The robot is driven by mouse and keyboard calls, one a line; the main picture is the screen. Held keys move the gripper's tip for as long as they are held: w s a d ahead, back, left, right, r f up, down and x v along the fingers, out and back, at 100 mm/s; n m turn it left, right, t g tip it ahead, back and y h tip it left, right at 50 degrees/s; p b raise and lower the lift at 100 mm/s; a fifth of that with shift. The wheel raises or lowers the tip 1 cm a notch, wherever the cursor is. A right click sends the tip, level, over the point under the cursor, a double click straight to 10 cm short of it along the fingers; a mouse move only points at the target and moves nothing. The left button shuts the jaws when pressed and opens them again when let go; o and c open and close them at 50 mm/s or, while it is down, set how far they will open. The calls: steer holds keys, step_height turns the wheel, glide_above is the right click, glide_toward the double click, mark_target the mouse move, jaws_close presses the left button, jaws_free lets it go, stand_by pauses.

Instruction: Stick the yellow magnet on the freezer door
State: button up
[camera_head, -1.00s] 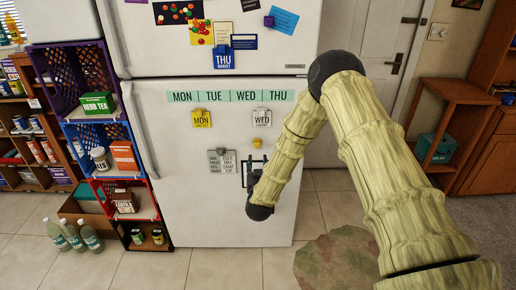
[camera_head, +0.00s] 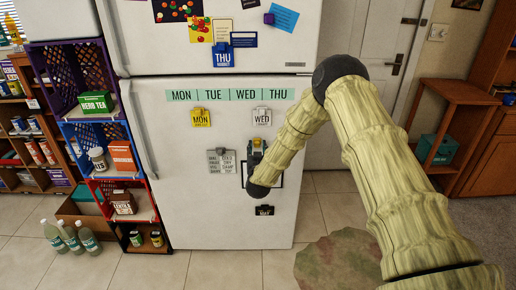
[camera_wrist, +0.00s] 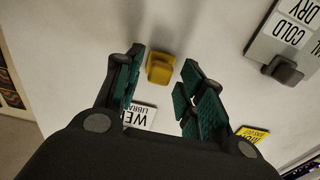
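The yellow magnet (camera_wrist: 160,68) is a small block on the white lower fridge door (camera_head: 150,110). In the wrist view it sits between and just ahead of my gripper's fingertips (camera_wrist: 161,75), with a gap to each side. My gripper (camera_head: 256,154) is open at the lower door in the head view. The magnet shows there as a small yellow patch (camera_head: 258,141) at the fingers. The white upper door (camera_head: 135,45) bears cards and magnets. No label tells which door is the freezer.
Near the gripper hang a grey-magnet list (camera_head: 221,161), a yellow MON card (camera_head: 201,118), a white WED card (camera_head: 262,117) and a dark card (camera_head: 264,210). Stacked crates (camera_head: 98,135) stand left of the fridge. A wooden shelf (camera_head: 450,92) stands at the right.

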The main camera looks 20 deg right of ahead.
steer(key=shift+w+d, duration=0.1)
steer(key=shift+w, duration=0.25)
steer(key=shift+c, duration=0.5)
steer(key=c, duration=0.6)
steer(key=shift+p+v, duration=0.45)
steer(key=shift+v, duration=2.05)
